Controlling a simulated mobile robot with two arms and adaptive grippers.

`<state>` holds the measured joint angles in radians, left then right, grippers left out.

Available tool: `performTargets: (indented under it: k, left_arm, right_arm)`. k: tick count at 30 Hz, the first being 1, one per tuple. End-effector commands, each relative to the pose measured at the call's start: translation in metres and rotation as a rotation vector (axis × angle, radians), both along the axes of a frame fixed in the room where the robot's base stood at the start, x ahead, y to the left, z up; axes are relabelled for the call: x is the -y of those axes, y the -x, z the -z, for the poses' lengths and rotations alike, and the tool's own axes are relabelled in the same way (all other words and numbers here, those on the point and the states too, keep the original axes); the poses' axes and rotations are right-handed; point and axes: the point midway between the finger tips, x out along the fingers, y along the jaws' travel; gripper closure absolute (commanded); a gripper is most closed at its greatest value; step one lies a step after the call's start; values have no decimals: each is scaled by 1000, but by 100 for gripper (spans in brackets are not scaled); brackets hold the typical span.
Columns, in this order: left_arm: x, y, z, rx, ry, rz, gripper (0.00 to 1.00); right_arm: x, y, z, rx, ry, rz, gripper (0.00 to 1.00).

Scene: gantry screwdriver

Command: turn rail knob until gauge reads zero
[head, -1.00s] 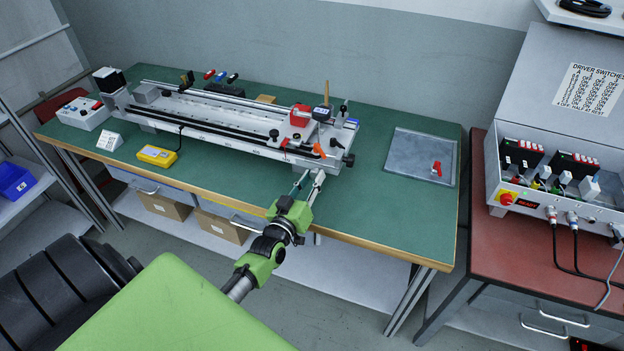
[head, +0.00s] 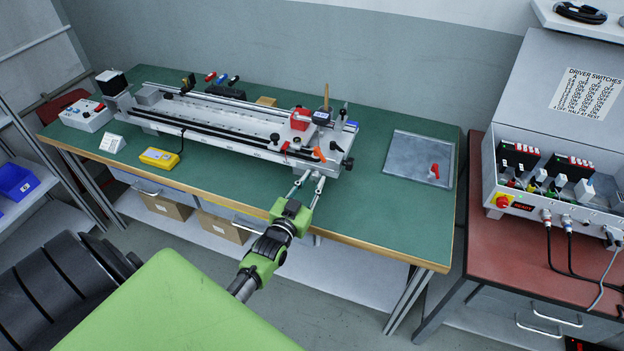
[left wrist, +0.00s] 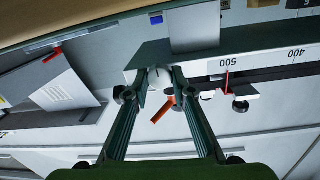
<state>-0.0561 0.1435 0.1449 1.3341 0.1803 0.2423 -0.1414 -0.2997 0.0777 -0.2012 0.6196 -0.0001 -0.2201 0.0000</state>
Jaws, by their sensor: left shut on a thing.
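The long grey rail (head: 215,125) lies along the green bench. A small red carriage (head: 300,117) and a dark gauge (head: 321,116) sit near its right end; the gauge reading is too small to make out. My left gripper (head: 311,176) reaches the rail's front right end from below. In the left wrist view, my left gripper (left wrist: 159,82) is shut on the pale round rail knob (left wrist: 160,84), which shows a dark mark on its face. An orange lever (left wrist: 164,108) is close beside the knob. In the head view the fingers hide the knob. My right gripper is not in view.
A grey tray (head: 418,158) with a red-handled part lies to the right on the bench. A yellow box (head: 159,157) stands in front of the rail. A driver cabinet (head: 555,165) stands at the far right. Bench space between rail and tray is clear.

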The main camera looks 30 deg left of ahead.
Motion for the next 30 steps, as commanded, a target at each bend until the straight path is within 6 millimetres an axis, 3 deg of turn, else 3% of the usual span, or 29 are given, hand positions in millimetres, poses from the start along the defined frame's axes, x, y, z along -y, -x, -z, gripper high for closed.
performTargets:
  k: [18,30]
  left_arm:
    - [1,0,0,-135,-558,1,98]
    - [2,0,1,-194,-802,1,98]
  right_arm:
    - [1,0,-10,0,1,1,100]
    - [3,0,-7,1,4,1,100]
